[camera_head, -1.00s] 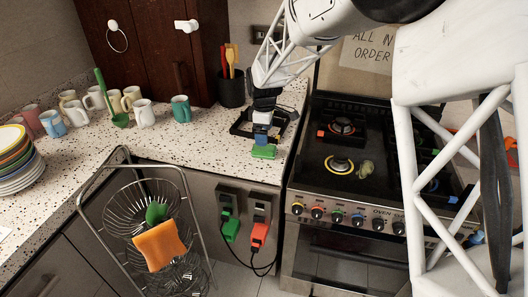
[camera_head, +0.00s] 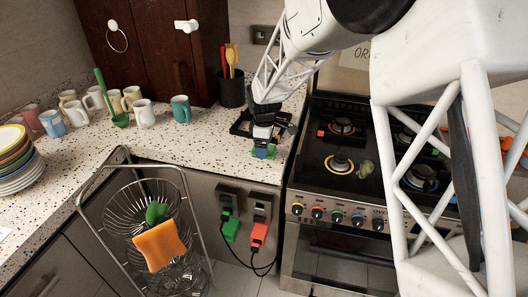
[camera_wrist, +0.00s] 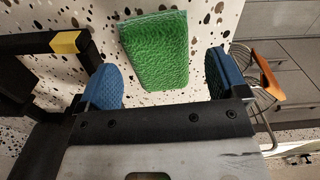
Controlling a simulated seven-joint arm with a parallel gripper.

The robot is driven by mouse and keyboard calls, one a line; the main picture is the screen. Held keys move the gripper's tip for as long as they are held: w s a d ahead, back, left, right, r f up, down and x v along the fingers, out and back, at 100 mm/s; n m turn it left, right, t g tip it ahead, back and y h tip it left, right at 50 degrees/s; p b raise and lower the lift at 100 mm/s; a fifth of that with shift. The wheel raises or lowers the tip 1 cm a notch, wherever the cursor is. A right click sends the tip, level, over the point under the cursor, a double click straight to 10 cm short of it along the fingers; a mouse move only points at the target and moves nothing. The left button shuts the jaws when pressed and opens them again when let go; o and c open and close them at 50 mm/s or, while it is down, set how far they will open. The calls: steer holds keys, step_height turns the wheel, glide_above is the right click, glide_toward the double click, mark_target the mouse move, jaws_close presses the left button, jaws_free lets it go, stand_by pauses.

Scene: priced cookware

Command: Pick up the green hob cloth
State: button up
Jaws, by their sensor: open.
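The green hob cloth, a folded rectangle with a ribbed texture, lies flat on the speckled counter near its front edge, left of the stove. In the wrist view the cloth (camera_wrist: 155,48) lies just ahead of and between my blue fingertips. My gripper (camera_wrist: 164,82) is open and empty, with one finger on each side and gaps to the cloth. In the head view my gripper (camera_head: 264,147) is low over the counter and hides part of the cloth (camera_head: 258,154).
A black stand (camera_head: 243,126) is close behind my gripper. The stove (camera_head: 340,185) is to the right, with a small greenish item (camera_head: 366,169) on its top. A wire basket rack (camera_head: 125,205) holds an orange cloth (camera_head: 160,245) below the counter. Several mugs stand at the left.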

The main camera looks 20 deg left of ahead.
steer(key=shift+f, duration=0.8)
steer(key=c, duration=1)
steer(key=shift+r, duration=0.15)
steer(key=shift+r, duration=0.5)
steer(key=shift+s+d+r, duration=0.1)
steer(key=shift+s+r, duration=0.05)
steer(key=shift+r, duration=0.45)
steer(key=shift+s+d+r, duration=0.1)
steer(key=shift+s+r, duration=0.05)
steer(key=shift+r, duration=0.45)
steer(key=s+d+r, duration=0.1)
steer(key=s+d, duration=0.6)
steer(key=s, duration=0.6)
steer(key=shift+s+d+r, duration=0.15)
steer(key=shift+s+d, duration=0.05)
